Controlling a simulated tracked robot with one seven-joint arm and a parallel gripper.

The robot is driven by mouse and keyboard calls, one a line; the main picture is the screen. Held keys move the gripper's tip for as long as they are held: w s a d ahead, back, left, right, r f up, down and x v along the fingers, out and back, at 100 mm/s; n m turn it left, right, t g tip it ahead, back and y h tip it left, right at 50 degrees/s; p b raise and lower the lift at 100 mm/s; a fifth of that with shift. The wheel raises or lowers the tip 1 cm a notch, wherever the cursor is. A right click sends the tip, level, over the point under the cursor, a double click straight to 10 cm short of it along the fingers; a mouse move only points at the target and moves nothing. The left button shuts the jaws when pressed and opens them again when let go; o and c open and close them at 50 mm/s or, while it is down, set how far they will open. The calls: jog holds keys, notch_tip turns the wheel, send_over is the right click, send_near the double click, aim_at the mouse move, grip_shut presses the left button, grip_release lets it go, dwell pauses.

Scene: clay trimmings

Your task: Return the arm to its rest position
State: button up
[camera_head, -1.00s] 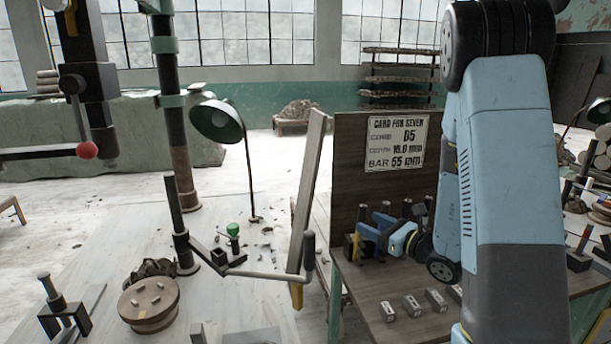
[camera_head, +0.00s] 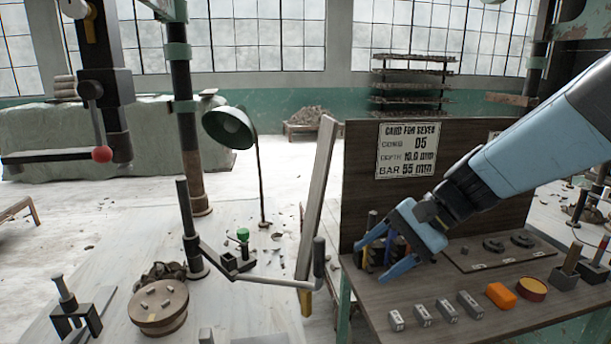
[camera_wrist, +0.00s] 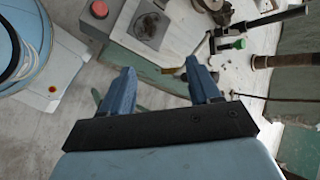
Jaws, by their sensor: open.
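My gripper (camera_head: 380,258) is at the end of my light blue arm (camera_head: 560,130), which reaches in from the right in the head view. Its two blue fingers are apart, with nothing seen between them. In the head view it hangs over the left part of the wooden bench (camera_head: 400,325), in front of the upright board and close to a few standing tools. In the wrist view the open fingers (camera_wrist: 160,92) point towards a grey floor and a pale work table, and no object is between them.
A card sign (camera_head: 407,150) is on the board. A crank handle (camera_head: 319,262) and a slanted bar (camera_head: 316,205) stand left of the bench. A green lamp (camera_head: 229,127) is behind.

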jog(key=s+d+r+n+t+h, duration=0.4)
jog(key=d+r+n+t+h, duration=0.1)
jog(key=d, duration=0.5)
jog(key=r+n+h, duration=0.1)
jog(key=n+h, duration=0.1)
jog(key=h, duration=0.1)
jog(key=shift+s+d+r+h, duration=0.15)
jog(key=shift+s+r+h, duration=0.15)
jog(key=shift+r+h, duration=0.1)
